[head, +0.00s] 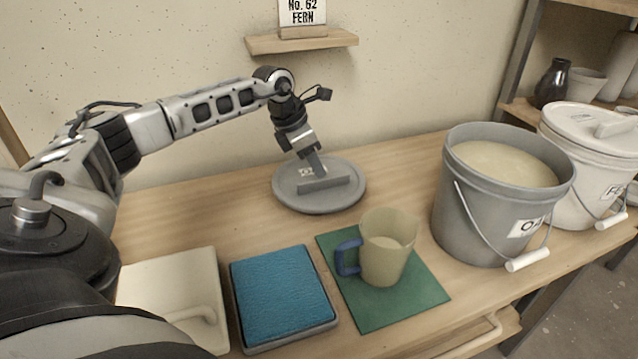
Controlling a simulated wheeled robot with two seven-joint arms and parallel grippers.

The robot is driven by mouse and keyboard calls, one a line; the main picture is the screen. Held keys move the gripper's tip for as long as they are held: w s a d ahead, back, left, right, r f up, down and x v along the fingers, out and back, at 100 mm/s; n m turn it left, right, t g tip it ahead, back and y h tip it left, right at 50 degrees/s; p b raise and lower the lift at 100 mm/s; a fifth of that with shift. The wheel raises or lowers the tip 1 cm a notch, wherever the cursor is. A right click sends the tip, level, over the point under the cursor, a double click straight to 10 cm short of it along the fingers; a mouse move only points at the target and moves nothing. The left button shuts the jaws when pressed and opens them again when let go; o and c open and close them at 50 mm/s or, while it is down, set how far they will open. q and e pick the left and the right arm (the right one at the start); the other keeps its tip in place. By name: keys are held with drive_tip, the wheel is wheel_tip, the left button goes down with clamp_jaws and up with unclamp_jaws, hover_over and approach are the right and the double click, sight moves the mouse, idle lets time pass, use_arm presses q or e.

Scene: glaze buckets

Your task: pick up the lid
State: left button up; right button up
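A round grey lid (334,203) lies flat on the wooden table, near the wall. A bar-shaped handle (330,188) runs across its top. My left gripper (318,172) is over the lid, pointing down, with its fingertips at the handle. From this angle I cannot tell whether the fingers are closed on the handle or only around it. A grey bucket (452,208) stands open at the right, filled with pale glaze. My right gripper is not in view.
A jug (384,262) with a blue handle stands on a green mat (427,289). A blue sponge pad (280,284) lies left of it. A white lidded bucket (575,190) stands at far right. A small shelf (300,41) with a sign is on the wall above the lid.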

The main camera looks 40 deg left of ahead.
use_arm(q)
drive_tip(key=x, duration=0.4)
drive_tip(key=shift+d+f+b, duration=0.2)
drive_tip(key=shift+f+b, duration=0.15)
clamp_jaws()
drive_tip(key=shift+r, duration=0.1)
